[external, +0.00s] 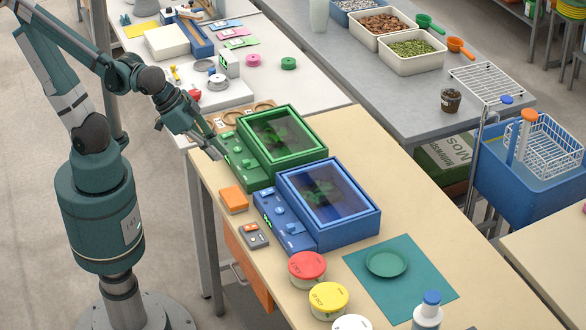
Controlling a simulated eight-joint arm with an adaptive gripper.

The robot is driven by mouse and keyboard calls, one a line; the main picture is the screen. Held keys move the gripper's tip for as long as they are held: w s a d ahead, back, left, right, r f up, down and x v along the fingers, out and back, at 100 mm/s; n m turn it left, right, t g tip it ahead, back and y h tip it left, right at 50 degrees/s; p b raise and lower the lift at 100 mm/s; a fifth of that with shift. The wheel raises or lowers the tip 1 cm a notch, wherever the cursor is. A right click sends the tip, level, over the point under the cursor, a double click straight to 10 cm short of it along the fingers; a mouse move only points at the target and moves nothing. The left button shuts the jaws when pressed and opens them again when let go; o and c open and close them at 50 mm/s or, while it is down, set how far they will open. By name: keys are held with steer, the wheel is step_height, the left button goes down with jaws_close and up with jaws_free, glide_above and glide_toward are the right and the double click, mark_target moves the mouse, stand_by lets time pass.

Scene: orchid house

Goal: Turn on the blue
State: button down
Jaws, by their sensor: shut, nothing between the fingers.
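The blue device (328,237) stands on the wooden table, a box with a clear dark lid and something green inside. Its control panel (290,232) is on the left side, with small knobs or buttons and a small lit green display. A similar green device (262,178) stands just behind it, with its own panel on the left. My gripper (218,155) is shut and empty. It is at the upper left end of the green device's panel, away from the blue device. I cannot tell whether it touches the green panel.
An orange block (233,200) and a small grey box (254,236) lie left of the blue device. Red-lidded (307,266) and yellow-lidded (328,299) tubs stand in front. A green plate (386,262) rests on a teal mat (405,290) at right.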

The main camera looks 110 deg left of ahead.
steer(key=w+a+f+n+y+b, duration=0.2)
steer(key=w+a+f+n+y, duration=0.2)
steer(key=w+f+n+y, duration=0.1)
steer(key=shift+w+a+f+n+t, duration=0.3)
steer(key=shift+w+f+n+t, duration=0.1)
steer(key=shift+w+n, duration=0.4)
steer(key=shift+r, duration=0.1)
steer(key=shift+w, duration=0.1)
stand_by(0.5)
steer(key=b, duration=0.3)
glide_above(267, 192)
steer(key=shift+w+d+f, duration=0.1)
steer(key=shift+w+f, duration=0.05)
steer(key=shift+f, duration=1.35)
steer(key=shift+w+f, duration=0.15)
steer(key=shift+f, duration=1.35)
steer(key=shift+w+a+f+b, duration=0.15)
steer(key=shift+f+b, duration=0.1)
steer(key=shift+f, duration=0.75)
steer(key=shift+w+a+f+b, duration=0.1)
steer(key=shift+f+b, duration=0.15)
steer(key=shift+f, duration=0.75)
steer(key=shift+f, duration=0.1)
